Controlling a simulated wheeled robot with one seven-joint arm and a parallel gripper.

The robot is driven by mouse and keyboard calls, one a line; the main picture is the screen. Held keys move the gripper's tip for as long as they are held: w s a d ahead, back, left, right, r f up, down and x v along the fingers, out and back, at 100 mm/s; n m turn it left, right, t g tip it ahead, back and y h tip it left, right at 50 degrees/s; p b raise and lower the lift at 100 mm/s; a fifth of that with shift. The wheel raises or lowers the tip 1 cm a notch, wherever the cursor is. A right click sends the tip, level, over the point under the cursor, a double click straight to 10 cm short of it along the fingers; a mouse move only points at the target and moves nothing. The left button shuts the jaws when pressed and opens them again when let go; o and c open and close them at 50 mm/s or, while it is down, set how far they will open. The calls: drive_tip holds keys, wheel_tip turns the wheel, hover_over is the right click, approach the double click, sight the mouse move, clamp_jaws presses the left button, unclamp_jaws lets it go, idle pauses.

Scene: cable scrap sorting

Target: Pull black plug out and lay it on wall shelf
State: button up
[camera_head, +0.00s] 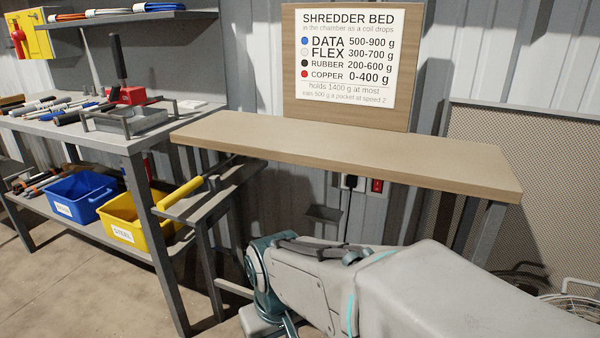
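A black plug (350,181) sits at a wall socket under the wooden board, with a dark cable hanging straight down from it. The board's front edge hides part of the socket. A small grey wall shelf (323,214) juts from the corrugated wall, low and to the left of the cable; its top looks bare. My arm reaches in from the lower right, with a teal joint in front of the wall. My gripper does not show, so its opening and any contact with the plug cannot be seen.
The long wooden board (340,152) overhangs the plug. A red switch (377,186) is just right of it. A sign (350,55) stands above. A workbench (130,140) with tools, a blue bin (80,197) and a yellow bin (135,220) are left. A mesh panel (540,170) is right.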

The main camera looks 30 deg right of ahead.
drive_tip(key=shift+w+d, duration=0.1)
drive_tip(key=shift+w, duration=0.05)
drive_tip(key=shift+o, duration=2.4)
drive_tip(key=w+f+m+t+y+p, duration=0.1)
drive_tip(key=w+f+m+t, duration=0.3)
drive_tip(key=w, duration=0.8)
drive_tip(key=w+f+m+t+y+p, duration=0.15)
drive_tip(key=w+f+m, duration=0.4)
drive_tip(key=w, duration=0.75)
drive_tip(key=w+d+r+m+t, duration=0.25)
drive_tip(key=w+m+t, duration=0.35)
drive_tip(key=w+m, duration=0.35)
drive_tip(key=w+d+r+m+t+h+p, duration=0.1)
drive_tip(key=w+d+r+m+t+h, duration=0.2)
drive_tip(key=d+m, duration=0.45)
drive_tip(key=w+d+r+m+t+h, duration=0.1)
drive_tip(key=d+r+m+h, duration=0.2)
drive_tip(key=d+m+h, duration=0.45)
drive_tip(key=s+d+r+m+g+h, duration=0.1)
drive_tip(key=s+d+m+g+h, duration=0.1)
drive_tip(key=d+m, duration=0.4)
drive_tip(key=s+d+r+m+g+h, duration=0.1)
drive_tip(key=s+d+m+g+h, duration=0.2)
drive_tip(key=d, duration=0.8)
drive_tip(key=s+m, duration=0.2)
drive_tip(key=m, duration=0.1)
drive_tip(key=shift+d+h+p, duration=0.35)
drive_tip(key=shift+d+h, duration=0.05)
